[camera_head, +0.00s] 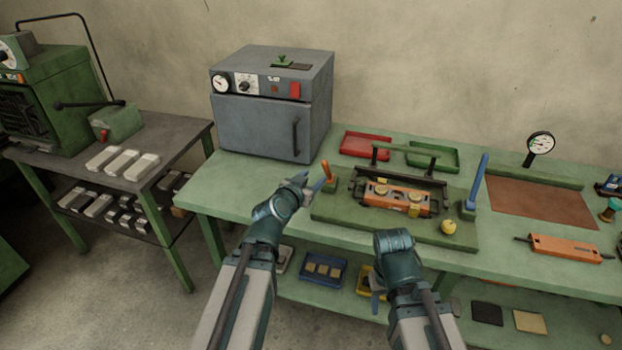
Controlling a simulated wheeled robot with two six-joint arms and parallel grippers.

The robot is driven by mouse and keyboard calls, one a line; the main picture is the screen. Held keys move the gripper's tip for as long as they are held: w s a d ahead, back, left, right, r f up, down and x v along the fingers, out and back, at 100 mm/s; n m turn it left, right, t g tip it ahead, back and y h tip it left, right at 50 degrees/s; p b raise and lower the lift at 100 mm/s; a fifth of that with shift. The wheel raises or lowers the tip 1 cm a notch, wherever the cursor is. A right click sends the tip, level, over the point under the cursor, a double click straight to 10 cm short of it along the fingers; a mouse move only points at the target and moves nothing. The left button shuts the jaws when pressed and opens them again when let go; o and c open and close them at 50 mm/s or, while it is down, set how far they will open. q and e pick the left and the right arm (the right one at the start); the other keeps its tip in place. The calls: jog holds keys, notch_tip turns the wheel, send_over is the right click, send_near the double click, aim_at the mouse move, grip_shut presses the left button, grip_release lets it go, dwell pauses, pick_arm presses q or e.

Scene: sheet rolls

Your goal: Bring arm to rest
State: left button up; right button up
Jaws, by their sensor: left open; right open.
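My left gripper (312,182) is open at the left end of the green fixture board, close to the small orange-handled lever (326,172). I cannot tell whether it touches the lever. Nothing shows between its fingers. My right gripper (375,290) is open and points down in front of the bench's front edge, below the fixture board. Its fingers are partly hidden by its own wrist. Both my arms reach in from the bottom of the view.
The green bench (250,190) bears a grey oven (270,110), a fixture (398,195) with an orange block, a blue lever (478,182), red (365,145) and green (432,156) trays, and an orange plate (565,249). A lower shelf holds a blue tray (324,283).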

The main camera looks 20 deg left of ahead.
pick_arm(q)
jog(key=s+d+f+m+g+h+p, duration=0.2)
jog(key=s+d+f+g, duration=0.75)
jog(key=d, duration=0.45)
jog(key=s+f+g+y, duration=0.1)
jog(key=s+g+y, duration=0.1)
jog(key=s, duration=0.5)
jog(key=s+a+f+n+g+y, duration=0.1)
jog(key=s+f+g+y, duration=0.1)
jog(key=s, duration=0.4)
jog(key=shift+s+a+f+g+y, duration=0.2)
jog(key=shift+s+a+g+y, duration=0.15)
jog(key=shift+g+y, duration=0.4)
